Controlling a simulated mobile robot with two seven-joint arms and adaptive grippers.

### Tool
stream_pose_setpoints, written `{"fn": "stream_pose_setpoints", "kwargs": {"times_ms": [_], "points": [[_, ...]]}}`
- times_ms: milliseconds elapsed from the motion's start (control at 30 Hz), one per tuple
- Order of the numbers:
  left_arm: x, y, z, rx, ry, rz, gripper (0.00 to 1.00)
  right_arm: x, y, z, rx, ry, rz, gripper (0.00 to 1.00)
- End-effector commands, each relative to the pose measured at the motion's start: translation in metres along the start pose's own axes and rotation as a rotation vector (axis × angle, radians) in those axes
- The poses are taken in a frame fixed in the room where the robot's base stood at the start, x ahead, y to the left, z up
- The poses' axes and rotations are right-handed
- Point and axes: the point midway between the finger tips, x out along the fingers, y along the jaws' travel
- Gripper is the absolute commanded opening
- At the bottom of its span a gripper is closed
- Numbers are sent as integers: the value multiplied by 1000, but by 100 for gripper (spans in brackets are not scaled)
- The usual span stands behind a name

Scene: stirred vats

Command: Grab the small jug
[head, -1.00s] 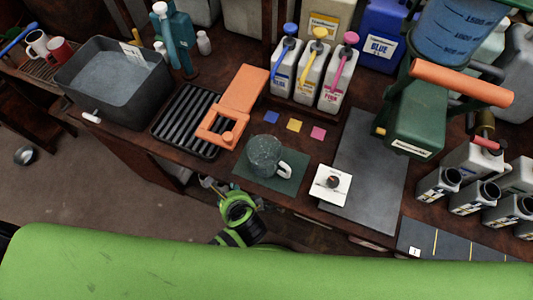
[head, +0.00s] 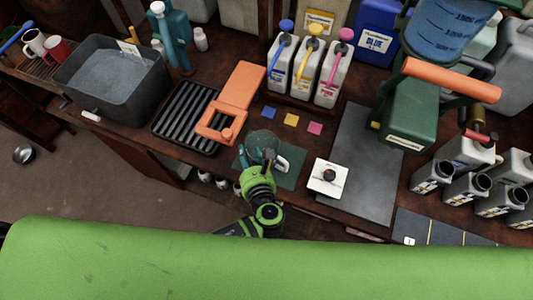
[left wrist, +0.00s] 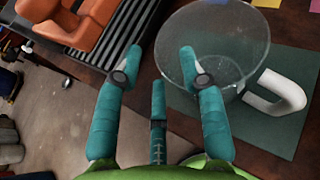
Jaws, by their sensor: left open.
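The small jug (head: 264,140) is a clear, greyish cup with a white handle (head: 282,163) on its right. It stands upright on a dark green mat (head: 291,178) near the bench's front edge. In the left wrist view the jug (left wrist: 236,42) fills the upper right, its handle pointing right. My left gripper (head: 257,157) is at the jug's near side, its teal fingers spread and empty. In the left wrist view the gripper (left wrist: 160,62) has one finger overlapping the jug's left wall; I cannot tell whether they touch. My right gripper is out of view.
An orange stand (head: 237,95) and a black grate (head: 187,118) lie left of the jug. A white dial plate (head: 328,178) is to the right. Three pump bottles (head: 305,72) and coloured squares stand behind. A grey basin (head: 112,85) is farther left.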

Motion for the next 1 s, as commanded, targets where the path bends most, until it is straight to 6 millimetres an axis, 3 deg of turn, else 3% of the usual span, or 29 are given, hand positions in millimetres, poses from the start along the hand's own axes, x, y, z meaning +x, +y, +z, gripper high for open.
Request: {"fn": "stream_pose_setpoints", "kwargs": {"times_ms": [133, 400, 500, 1000], "points": [[16, 0, 0, -1, 0, 1, 40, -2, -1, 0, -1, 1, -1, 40], [18, 0, 0, -3, 2, 0, 40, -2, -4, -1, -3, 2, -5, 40], [18, 0, 0, -3, 2, 0, 0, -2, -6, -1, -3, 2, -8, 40], [18, 0, 0, -4, 3, 0, 0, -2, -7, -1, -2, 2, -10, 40]]}}
